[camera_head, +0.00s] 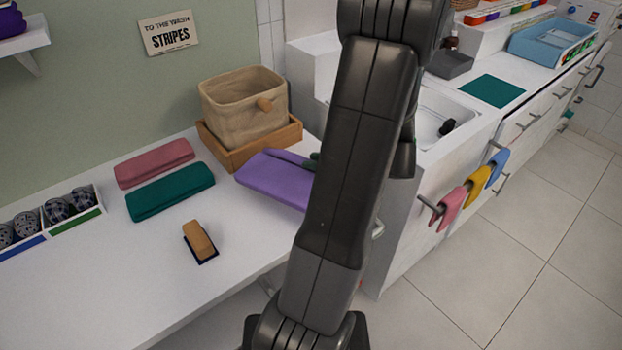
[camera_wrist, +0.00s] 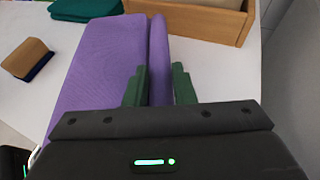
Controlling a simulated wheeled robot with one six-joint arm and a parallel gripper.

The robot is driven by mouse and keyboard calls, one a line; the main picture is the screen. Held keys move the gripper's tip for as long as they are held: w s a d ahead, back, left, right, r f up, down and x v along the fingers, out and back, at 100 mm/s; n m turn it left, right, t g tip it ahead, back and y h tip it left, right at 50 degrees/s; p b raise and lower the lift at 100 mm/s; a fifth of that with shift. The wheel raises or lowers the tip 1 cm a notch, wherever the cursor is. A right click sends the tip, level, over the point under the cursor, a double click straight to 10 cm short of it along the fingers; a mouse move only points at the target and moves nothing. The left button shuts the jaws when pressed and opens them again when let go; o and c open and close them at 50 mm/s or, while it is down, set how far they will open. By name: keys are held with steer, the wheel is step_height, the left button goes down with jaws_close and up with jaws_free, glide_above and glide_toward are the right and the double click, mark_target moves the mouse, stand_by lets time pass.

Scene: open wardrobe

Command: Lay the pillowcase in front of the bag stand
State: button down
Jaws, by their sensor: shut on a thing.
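The purple folded cloth (camera_head: 272,182), which I take to be the pillowcase, is at the front right of the bag stand, near the counter's right end. The bag stand is a wooden tray-like base (camera_head: 238,158) with a beige fabric bag (camera_head: 240,112) in it. In the wrist view, the pillowcase (camera_wrist: 100,65) has a raised fold between the green fingertips of my gripper (camera_wrist: 158,88), which is shut on it. The stand's base (camera_wrist: 205,18) is just beyond. My arm hides the pillowcase's right end in the head view. Whether it touches the counter is unclear.
A pink folded cloth (camera_head: 154,163) and a green one (camera_head: 170,191) lie left of the pillowcase. A wooden-backed brush (camera_head: 199,241) lies nearer the front edge. A divided box (camera_head: 62,224) stands at far left. White counter is free between them.

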steer(key=shift+f, duration=2.45)
steer(key=shift+f+b, duration=0.2)
steer(key=shift+b, duration=0.15)
steer(key=c, duration=1.2)
jaws_free()
steer(key=shift+r, duration=0.1)
steer(key=shift+r, duration=0.2)
steer(key=v, duration=1.2)
steer(key=shift+a+f, duration=0.1)
